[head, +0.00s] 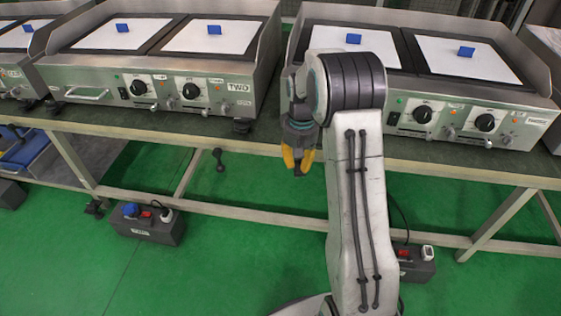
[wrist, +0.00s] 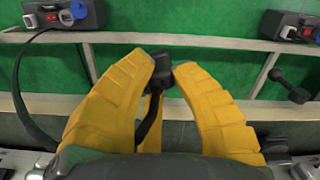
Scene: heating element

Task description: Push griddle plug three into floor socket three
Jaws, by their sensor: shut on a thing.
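My gripper (head: 298,163) is shut on a black griddle plug (wrist: 164,72), held up beside the bench edge, above the floor. The plug's dark cord (wrist: 150,128) runs down between the yellow fingers in the wrist view. In the head view the plug is a small dark shape at the fingertips. The right floor socket box (head: 416,264) stands partly behind my arm in the head view, with a red switch and a white part showing. In the wrist view it is likely the box at top left (wrist: 88,16), with a blue part at its right end. The held plug is apart from it.
Griddle two (head: 240,103) and the right griddle (head: 466,130) stand on the bench. Floor box two (head: 146,229) is at left. Another black plug (head: 219,160) hangs below the bench. Green floor is open at front.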

